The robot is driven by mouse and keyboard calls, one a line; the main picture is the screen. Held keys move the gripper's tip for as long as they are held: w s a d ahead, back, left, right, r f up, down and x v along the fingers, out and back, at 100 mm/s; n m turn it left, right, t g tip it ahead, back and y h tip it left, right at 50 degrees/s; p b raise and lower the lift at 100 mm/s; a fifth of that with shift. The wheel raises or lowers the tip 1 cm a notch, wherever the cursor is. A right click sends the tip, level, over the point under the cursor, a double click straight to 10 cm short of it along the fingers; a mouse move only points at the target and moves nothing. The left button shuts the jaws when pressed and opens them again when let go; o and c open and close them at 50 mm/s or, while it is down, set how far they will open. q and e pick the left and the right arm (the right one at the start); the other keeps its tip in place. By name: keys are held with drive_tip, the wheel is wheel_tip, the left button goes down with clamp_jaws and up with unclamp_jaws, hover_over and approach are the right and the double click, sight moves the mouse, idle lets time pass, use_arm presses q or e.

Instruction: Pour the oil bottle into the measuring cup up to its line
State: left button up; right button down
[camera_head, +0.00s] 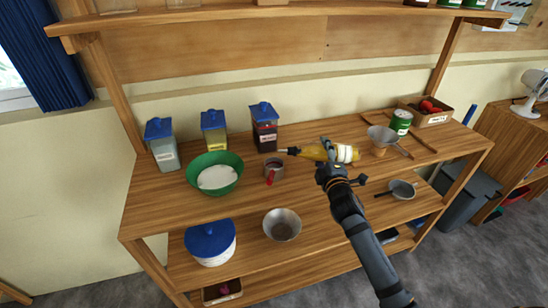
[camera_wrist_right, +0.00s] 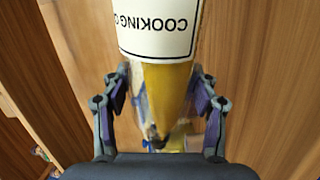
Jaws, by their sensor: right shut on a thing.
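The oil bottle (camera_head: 316,152) is yellow with a white label and lies nearly level above the tabletop, its dark spout pointing left. My right gripper (camera_head: 330,150) is shut around it. In the right wrist view the bottle (camera_wrist_right: 165,85) sits between the two fingers of the gripper (camera_wrist_right: 160,95), its label reading upside down "COOKING O". The measuring cup (camera_head: 275,165) is a small grey cup with a red part at its front, standing on the bench. The spout end is close to the cup's upper right; I cannot tell its height above the rim. The cup's line and contents are too small to tell. My left gripper is not in view.
A green bowl (camera_head: 216,181) with white contents stands left of the cup. Blue-lidded containers (camera_head: 265,133) line the back. A funnel (camera_head: 381,138), a green can (camera_head: 401,122) and a cardboard box (camera_head: 425,115) are at the right. The lower shelf holds a metal bowl (camera_head: 282,225).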

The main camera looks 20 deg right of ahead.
drive_tip(key=shift+r+n+p, duration=0.6)
drive_tip(key=shift+r+p, duration=0.25)
drive_tip(key=shift+p, duration=0.4)
idle(2.8)
